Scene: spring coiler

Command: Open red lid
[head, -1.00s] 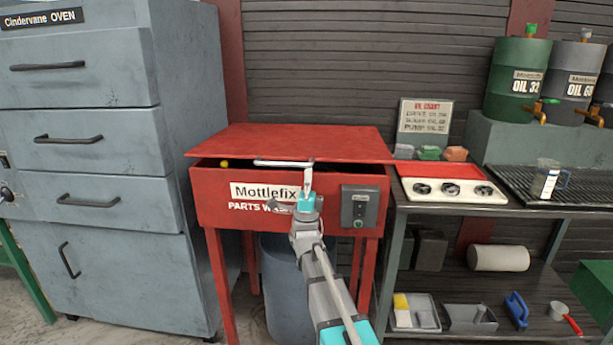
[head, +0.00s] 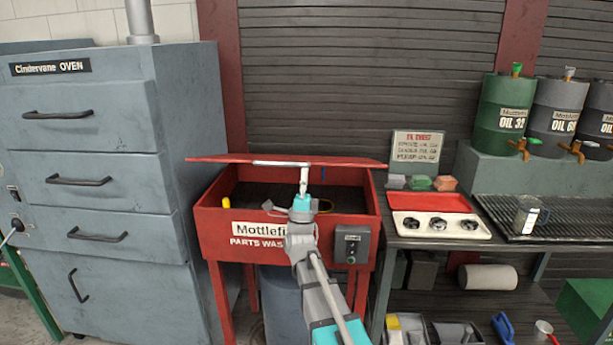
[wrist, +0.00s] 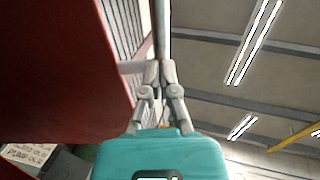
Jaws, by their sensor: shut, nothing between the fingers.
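The red lid (head: 225,159) of the red parts washer (head: 220,215) is raised in the head view and seen nearly edge-on, with the basin open below it. A pale bar handle (head: 285,163) runs along the lid's front edge. My gripper (head: 303,172) is at the handle, its fingers shut with nothing between them. In the wrist view the shut fingertips (wrist: 160,68) are at the handle bar (wrist: 160,28), beside the red lid (wrist: 65,70). Whether they touch the bar I cannot tell. My arm hides part of the washer's front.
A grey oven cabinet (head: 110,180) stands close on the left. On the right, a bench holds a red and white tray (head: 435,220) and a mug (head: 525,215). A grey control box (head: 352,244) is on the washer's front. A slatted shutter (head: 340,80) is behind.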

